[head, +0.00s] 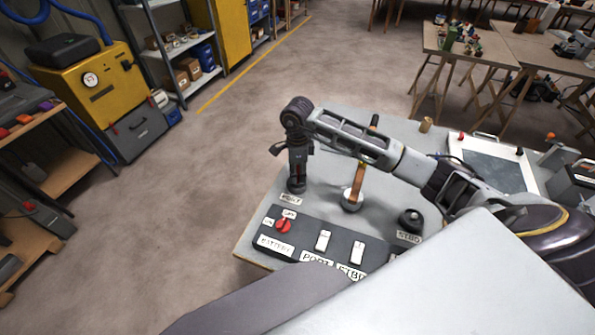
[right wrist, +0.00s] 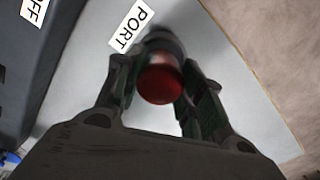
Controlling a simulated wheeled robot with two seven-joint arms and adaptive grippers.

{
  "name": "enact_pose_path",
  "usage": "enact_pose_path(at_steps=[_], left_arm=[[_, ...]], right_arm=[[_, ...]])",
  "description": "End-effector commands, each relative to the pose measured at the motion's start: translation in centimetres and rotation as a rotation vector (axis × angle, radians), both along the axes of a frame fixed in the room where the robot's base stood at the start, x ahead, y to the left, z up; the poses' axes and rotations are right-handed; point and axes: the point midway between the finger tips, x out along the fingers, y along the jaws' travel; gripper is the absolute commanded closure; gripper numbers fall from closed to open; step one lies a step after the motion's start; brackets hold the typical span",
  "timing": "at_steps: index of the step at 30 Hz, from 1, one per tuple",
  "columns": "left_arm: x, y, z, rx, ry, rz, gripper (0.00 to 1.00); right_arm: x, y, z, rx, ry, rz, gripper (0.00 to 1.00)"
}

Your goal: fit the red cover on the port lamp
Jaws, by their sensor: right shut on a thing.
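My right gripper (head: 297,160) points down over the port lamp (head: 297,185) at the left of the grey bench. In the right wrist view the fingers (right wrist: 158,85) are closed around the red cover (right wrist: 162,84). The dark lamp base (right wrist: 165,43) shows just behind the cover, beside the PORT label (right wrist: 131,27). I cannot tell whether the cover is seated on the base or still a little apart. In the head view the fingers hide the cover. My left gripper is not in view.
A switch panel (head: 310,243) with a red battery switch (head: 284,225) lies along the near bench edge. A post with a pale round base (head: 352,202) stands right of the port lamp. A black round fitting (head: 410,220) sits farther right. A framed panel (head: 490,160) lies behind my arm.

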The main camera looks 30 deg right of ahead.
Motion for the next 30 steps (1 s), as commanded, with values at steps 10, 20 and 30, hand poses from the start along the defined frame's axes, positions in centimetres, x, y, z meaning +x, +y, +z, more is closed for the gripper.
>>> enact_pose_path(at_steps=[10,20,30], left_arm=[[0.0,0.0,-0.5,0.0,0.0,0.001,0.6],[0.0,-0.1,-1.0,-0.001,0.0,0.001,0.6],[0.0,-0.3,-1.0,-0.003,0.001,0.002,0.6]], right_arm=[[0.0,0.0,-0.6,-0.001,0.0,-0.001,0.78],[0.0,0.0,-1.0,-0.001,0.0,0.0,0.78],[0.0,0.0,-1.1,0.0,0.0,0.0,0.78]])
